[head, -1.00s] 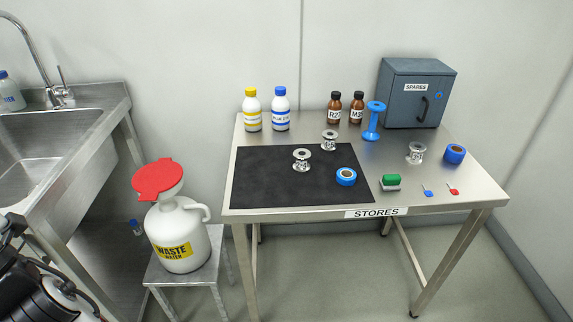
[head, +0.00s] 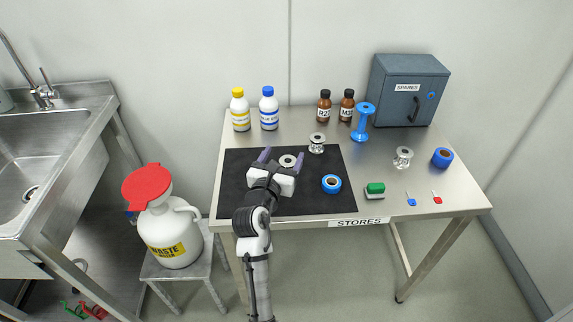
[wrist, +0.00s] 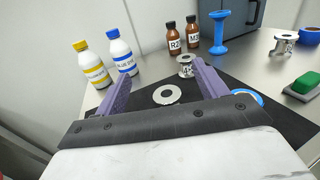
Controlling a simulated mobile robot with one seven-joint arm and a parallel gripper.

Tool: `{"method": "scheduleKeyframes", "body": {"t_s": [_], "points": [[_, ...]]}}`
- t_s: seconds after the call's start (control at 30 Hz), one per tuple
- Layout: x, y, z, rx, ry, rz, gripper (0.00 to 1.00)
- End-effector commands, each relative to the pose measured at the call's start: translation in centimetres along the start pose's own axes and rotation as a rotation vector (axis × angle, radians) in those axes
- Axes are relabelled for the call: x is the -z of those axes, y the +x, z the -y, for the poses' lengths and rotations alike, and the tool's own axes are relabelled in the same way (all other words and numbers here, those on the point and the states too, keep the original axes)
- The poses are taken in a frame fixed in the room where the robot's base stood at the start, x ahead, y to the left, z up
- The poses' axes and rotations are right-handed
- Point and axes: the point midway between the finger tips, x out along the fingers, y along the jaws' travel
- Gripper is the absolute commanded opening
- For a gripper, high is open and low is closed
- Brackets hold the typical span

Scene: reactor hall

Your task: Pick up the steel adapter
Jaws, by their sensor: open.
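Three silver flanged steel pieces like short spools show, and they look alike. The first (head: 288,161) is at the black mat; its round top flange with a dark hole shows between my fingers in the wrist view (wrist: 166,95), its lower part hidden. The second (head: 317,143) stands by the mat's back edge and shows beyond my right finger in the wrist view (wrist: 185,66). The third (head: 403,158) stands on bare steel at the right. My gripper (head: 282,156) is open, purple fingers either side of the first piece; no contact is visible, and I cannot tell the height gap.
A blue-rimmed roll (head: 331,184) lies on the mat (head: 235,185) right of my gripper. White bottles (head: 240,112), brown bottles (head: 324,107), a tall blue spool (head: 363,122) and the SPARES cabinet (head: 408,90) stand behind. A green-topped block (head: 375,190) is at the front.

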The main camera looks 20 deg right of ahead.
Motion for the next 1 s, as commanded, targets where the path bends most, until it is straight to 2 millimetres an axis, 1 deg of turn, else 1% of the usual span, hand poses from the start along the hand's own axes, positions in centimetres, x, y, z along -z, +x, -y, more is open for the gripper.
{"method": "scheduleKeyframes", "body": {"t_s": [0.03,0.1,0.23,0.33,0.4,0.67,0.9,1.0], "points": [[1.2,0.0,0.0,0.0,-0.003,-0.006,0.72],[2.7,-0.1,0.0,-0.001,-0.002,-0.007,0.72],[5.6,-0.1,-0.1,-0.002,-0.001,-0.005,0.72],[7.4,-0.1,-0.1,-0.003,0.0,-0.002,0.72],[6.8,1.2,-0.1,-0.003,0.002,0.003,0.72],[6.8,3.1,-0.2,-0.005,0.004,0.002,0.72],[6.8,6.6,-0.3,-0.005,0.003,0.002,0.72],[6.8,7.3,-0.3,-0.006,0.004,0.001,0.72]]}}
